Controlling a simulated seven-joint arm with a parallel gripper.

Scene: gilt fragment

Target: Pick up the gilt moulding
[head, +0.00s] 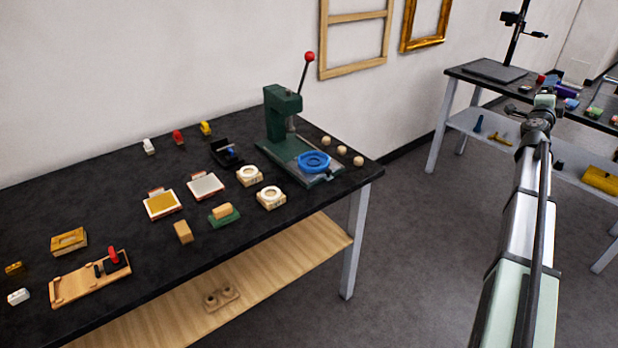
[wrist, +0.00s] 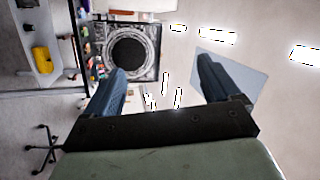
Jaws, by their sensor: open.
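I cannot tell for sure which thing is the gilt moulding. A small gold-coloured piece (head: 14,268) lies at the left end of the black table, partly near the picture's edge. A thin gold-coloured piece (head: 499,138) lies on the lower shelf of the right-hand table, too small to make out. My gripper (wrist: 158,88) is open and empty in the wrist view, its two dark fingers wide apart, facing the room and ceiling lights. In the head view my arm reaches up at the right, away from the black table.
The black table (head: 130,265) holds a green press (head: 283,115), a wooden block (head: 183,232) and several small items. A gilt frame (head: 438,40) and a wooden frame hang on the wall. The right-hand table (head: 458,74) is crowded. Open floor (head: 400,220) lies between the tables.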

